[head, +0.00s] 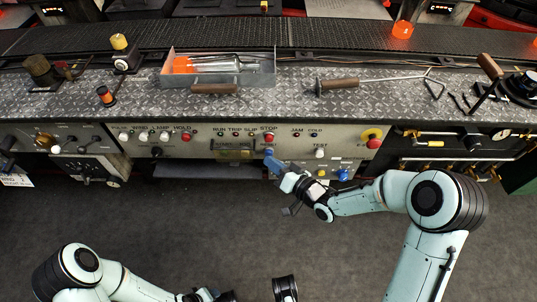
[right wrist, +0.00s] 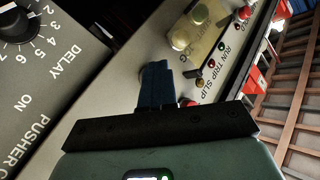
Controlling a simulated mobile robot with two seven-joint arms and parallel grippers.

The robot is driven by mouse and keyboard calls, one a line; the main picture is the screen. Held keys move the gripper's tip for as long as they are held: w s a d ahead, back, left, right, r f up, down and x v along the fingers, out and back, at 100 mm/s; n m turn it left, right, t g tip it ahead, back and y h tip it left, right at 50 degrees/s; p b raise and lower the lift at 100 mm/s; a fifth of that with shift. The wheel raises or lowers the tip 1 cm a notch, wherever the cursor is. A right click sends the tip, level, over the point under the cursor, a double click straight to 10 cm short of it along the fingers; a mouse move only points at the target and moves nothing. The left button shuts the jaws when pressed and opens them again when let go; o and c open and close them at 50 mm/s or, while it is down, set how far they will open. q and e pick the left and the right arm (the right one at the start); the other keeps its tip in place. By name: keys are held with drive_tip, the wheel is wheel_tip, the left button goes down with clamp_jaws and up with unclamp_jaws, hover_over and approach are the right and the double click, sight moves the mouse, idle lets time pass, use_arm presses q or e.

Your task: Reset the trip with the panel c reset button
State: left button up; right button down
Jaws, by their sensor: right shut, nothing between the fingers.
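My right gripper (head: 270,156) has its blue fingertips closed together and empty, at the front of the grey control panel (head: 205,138), just below the red STOP button (head: 268,139). The fingers (right wrist: 158,85) also show shut in the right wrist view, over the panel face; I cannot tell whether they touch it. RUN, TRIP and SLIP lamps (right wrist: 212,63) are to their right there. A blue button (head: 343,175) sits low on the panel, right of my right wrist. I cannot read a reset label or a panel letter. My left arm is at the bottom left; its fingertips are not clear.
A dial marked DELAY (right wrist: 17,22) lies left of the fingers. A red and yellow button (head: 372,137) is at the panel's right. The bench top (head: 130,105) carries a tool tray (head: 220,80) and a wooden-handled tool (head: 338,84). Dark floor (head: 170,220) in front is clear.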

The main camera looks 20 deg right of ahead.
drive_tip(key=shift+s+a, duration=0.25)
drive_tip(key=shift+s, duration=0.55)
drive_tip(key=shift+s+a, duration=0.2)
drive_tip(key=shift+s, duration=0.65)
drive_tip(key=shift+s+a, duration=0.25)
drive_tip(key=shift+s, duration=0.55)
